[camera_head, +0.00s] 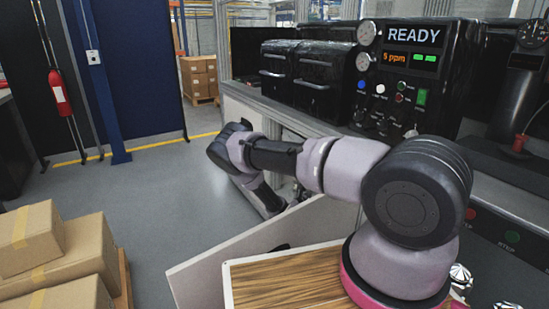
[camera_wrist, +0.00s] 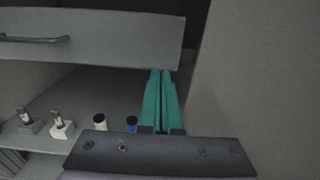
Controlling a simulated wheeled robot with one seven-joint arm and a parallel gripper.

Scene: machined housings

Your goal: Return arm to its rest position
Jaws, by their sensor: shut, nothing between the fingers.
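In the wrist view my gripper (camera_wrist: 161,73) shows two long teal fingers side by side, closed together with nothing held between them. They point toward the lower edge of a grey drawer front (camera_wrist: 100,38) with a dark handle. In the head view my arm reaches left from its pink base ring and bends down beside the grey bench (camera_head: 240,98). The gripper's fingers cannot be made out there.
The machine with the READY display (camera_head: 413,36) stands on the bench behind my arm. Cardboard boxes (camera_head: 62,255) are at lower left. Small capped bottles (camera_wrist: 131,124) and fittings (camera_wrist: 62,125) sit left of my fingers. The grey floor (camera_head: 160,200) between is clear.

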